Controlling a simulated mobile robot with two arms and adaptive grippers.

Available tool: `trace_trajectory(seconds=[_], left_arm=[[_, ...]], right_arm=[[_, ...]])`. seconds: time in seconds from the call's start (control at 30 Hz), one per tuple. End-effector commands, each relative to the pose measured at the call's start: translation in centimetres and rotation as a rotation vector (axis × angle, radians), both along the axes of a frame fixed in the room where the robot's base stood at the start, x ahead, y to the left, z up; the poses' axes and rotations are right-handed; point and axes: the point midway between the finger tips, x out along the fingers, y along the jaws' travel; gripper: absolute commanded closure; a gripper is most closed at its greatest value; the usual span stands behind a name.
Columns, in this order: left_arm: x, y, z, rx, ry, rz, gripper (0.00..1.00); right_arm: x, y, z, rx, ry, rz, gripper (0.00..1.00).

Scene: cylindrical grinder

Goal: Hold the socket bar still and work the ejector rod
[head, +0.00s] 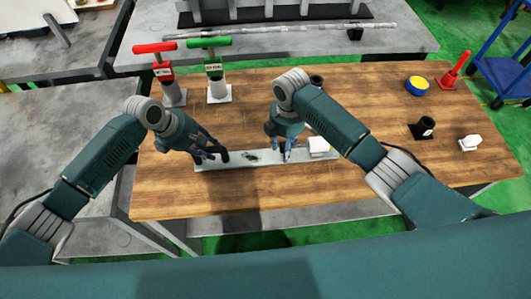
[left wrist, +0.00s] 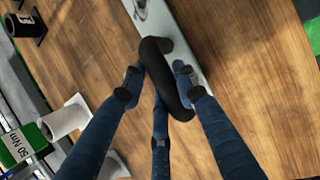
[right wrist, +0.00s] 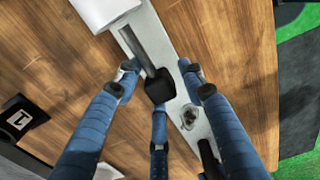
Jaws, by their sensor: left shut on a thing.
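The socket bar (head: 238,160) is a long flat grey bar lying along the front of the wooden table. A black curved handle (left wrist: 158,58) stands at its left end. My left gripper (head: 214,156) is shut on this handle, with its fingers against both sides in the left wrist view (left wrist: 158,85). The ejector rod (right wrist: 137,48) is a grey rod with a black knob (right wrist: 160,86), lying over the bar beside a white block (head: 319,146). My right gripper (head: 286,152) is open around the knob, with gaps beside it in the right wrist view.
A red-handled tool (head: 162,72) and a green-handled tool (head: 214,70) stand in white holders at the back left. A black holder (head: 423,128), a white piece (head: 469,143) and a blue-yellow round container (head: 416,85) are at the right.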

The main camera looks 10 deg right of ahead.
Motion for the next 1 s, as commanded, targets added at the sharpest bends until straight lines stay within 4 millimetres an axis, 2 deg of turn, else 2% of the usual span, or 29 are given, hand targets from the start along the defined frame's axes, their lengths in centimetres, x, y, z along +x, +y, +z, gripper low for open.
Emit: trace_trajectory(seconds=[0.03, 0.17, 1.0], left_arm=[[-0.1, 0.1, -0.2, 0.004, 0.002, -0.002, 1.00], [-0.1, 0.1, -0.2, 0.004, 0.002, -0.002, 1.00], [-0.1, 0.2, -0.2, 0.004, 0.002, 0.000, 1.00]], right_arm=[[0.0, 0.0, 0.0, 0.000, 0.000, 0.000, 0.75], [0.0, 0.0, 0.0, 0.000, 0.000, 0.000, 1.00], [0.0, -2.4, 0.0, -0.005, 0.001, -0.003, 1.00]])
